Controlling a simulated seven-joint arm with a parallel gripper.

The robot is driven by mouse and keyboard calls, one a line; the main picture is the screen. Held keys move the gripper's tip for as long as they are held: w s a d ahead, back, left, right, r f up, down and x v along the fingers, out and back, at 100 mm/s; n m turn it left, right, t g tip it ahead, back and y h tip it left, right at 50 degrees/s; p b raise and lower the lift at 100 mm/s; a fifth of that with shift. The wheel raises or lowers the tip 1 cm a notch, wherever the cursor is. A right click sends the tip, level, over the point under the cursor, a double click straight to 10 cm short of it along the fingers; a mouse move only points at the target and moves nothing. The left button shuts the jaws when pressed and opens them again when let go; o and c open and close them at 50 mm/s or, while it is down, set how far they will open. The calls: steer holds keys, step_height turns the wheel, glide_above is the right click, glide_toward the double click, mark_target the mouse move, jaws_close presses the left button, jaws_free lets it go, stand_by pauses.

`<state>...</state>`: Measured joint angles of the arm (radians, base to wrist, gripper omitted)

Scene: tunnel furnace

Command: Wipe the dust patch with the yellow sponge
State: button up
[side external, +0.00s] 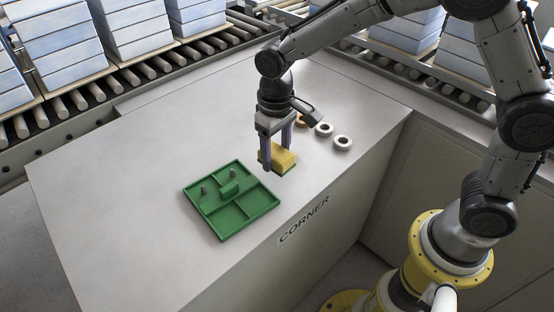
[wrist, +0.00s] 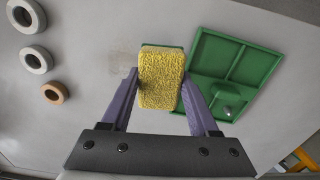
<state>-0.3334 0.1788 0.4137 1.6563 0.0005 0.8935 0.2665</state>
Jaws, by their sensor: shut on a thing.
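The yellow sponge (wrist: 161,78) is between the two purple fingers of my gripper (side external: 279,150), and the gripper is shut on it. The sponge (side external: 284,158) has a green layer underneath and is at or just above the table top; I cannot tell if it touches. A faint greyish dust patch (wrist: 122,60) lies on the table beside the sponge in the wrist view, to its left, and may run partly under it. I cannot make the patch out in the side view. My gripper (wrist: 162,110) shows from behind in the wrist view.
A green divided tray (side external: 249,217) with small pegs and a green block lies close to the sponge. Two white rings (side external: 343,142) and an orange-brown ring (wrist: 54,93) lie on the other side. Roller conveyors with stacked blocks (side external: 137,28) border the grey table.

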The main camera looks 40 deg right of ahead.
steer(key=shift+r, duration=1.8)
